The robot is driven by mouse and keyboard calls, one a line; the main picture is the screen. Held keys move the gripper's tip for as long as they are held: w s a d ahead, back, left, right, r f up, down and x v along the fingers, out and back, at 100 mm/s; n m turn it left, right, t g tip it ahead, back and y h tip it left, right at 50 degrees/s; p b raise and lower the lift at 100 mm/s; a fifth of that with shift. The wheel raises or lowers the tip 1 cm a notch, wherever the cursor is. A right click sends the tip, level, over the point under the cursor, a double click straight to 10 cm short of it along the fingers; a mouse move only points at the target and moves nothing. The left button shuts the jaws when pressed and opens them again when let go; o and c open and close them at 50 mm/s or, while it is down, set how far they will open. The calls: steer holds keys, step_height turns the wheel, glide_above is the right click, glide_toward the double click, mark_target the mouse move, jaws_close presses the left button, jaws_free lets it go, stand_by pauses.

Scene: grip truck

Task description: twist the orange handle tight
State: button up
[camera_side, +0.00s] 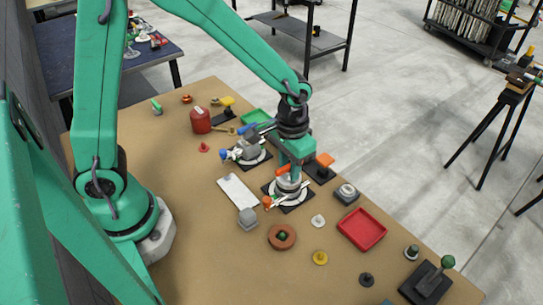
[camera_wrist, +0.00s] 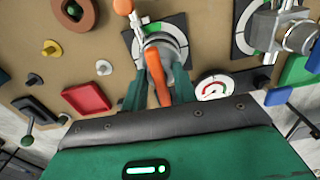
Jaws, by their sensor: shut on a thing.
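The orange handle (camera_wrist: 157,82) is a bar on a round grey metal fitting, seen in the wrist view between my two green fingers. It also shows in the side view (camera_side: 283,169), partly hidden by my gripper. My gripper (camera_wrist: 158,92) is shut on the handle; in the side view it points down over the fitting (camera_side: 290,165). Under the fitting is a white dial on a black plate, with a green sector (camera_wrist: 182,36) in the wrist view. An orange ball (camera_wrist: 123,6) on a rod sticks out beside the fitting.
A second fitting with a blue handle (camera_side: 224,154) stands just behind on its own dial. The table's near left is bare.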

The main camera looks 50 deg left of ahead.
mark_target(289, 165)
steer(key=shift+m, duration=1.5)
steer(key=o, duration=0.6)
steer(key=shift+r, duration=0.1)
steer(key=shift+r, duration=3.6)
